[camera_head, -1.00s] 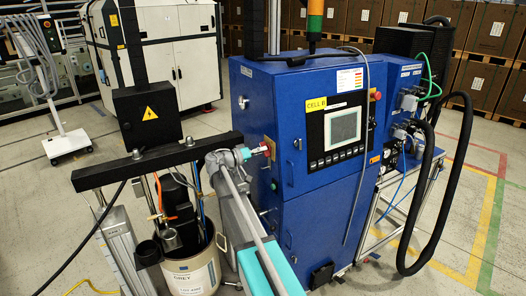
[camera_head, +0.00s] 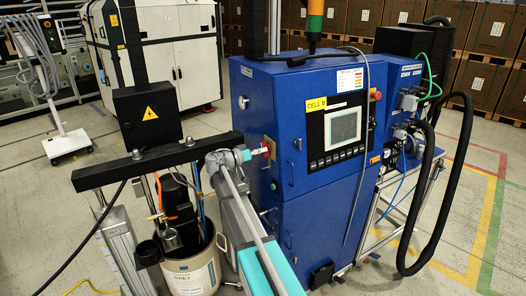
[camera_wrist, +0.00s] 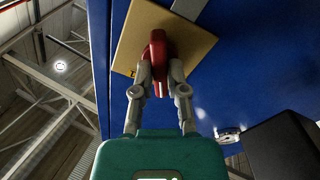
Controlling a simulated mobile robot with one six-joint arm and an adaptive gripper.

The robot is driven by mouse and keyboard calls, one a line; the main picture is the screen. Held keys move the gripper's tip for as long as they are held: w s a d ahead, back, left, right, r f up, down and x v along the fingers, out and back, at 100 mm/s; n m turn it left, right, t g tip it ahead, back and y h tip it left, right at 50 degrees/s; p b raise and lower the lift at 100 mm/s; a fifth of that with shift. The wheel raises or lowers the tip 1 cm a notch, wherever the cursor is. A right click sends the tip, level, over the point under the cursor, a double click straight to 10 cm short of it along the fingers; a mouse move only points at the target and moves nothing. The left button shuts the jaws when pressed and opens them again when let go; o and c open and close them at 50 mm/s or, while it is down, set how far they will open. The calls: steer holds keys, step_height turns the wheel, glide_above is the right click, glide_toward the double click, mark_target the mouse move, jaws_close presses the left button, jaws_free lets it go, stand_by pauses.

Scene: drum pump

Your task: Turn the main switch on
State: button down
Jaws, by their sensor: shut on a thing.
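The main switch is a red handle (camera_wrist: 158,48) on a yellow plate (camera_wrist: 190,45) fixed to the side of the blue cabinet. In the wrist view my gripper (camera_wrist: 160,72) is shut on the red handle, with one finger on each side of it. In the head view my gripper (camera_head: 253,153) reaches the cabinet's left side at the red handle (camera_head: 265,149), and the yellow plate (camera_head: 269,142) shows behind it. The fingers hide part of the handle.
The blue cabinet (camera_head: 320,205) carries a screen panel (camera_head: 343,127) on its front. Black hoses (camera_head: 437,185) hang at the right. Open floor (camera_head: 480,240) lies at the far right.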

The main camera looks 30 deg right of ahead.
steer(key=shift+m, duration=3)
steer(key=c, duration=0.5)
jaws_free()
steer(key=shift+a, duration=0.2)
steer(key=a, duration=0.8)
steer(key=shift+s+a, duration=0.15)
steer(key=shift+a, duration=0.15)
